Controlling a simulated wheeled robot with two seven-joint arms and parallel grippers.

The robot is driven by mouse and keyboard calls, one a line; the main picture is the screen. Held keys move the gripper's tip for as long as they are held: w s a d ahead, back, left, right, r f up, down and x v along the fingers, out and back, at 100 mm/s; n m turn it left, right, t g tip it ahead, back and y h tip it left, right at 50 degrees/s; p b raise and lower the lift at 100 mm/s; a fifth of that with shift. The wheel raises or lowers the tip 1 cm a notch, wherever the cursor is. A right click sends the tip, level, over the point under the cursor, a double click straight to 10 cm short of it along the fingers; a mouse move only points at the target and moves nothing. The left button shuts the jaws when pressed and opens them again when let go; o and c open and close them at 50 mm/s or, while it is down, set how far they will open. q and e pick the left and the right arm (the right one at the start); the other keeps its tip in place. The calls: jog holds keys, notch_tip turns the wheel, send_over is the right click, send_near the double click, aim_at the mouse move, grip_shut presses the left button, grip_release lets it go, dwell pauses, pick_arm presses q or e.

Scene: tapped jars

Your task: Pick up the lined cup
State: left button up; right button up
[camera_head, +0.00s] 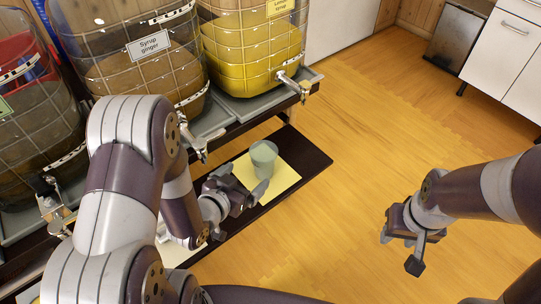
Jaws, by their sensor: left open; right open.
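A grey-green cup (264,157) stands upright on a pale yellow mat (284,181) on the dark low shelf. Lines on the cup are too small to make out. My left gripper (246,181) is open, just left of the cup and close to it, with its fingers pointing toward it. I cannot tell whether a finger touches the cup. My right gripper (400,253) is open and empty, low over the floor at the right, well away from the cup.
Large caged jars stand behind on a rack, one labelled Syrup ginger (148,45) and one with yellow syrup (250,50). A metal tap (292,84) juts out near the rack's right end, and another tap (190,138) hangs above my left wrist. The wooden floor (370,130) at right is clear.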

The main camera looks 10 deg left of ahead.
aim_at(268, 156)
pick_arm(q)
jog(key=b+x, duration=0.2)
jog(key=x, duration=0.8)
jog(key=shift+w+d+b, duration=0.25)
jog(key=shift+b, duration=0.1)
jog(key=shift+r, duration=0.15)
jog(key=c, duration=1.1)
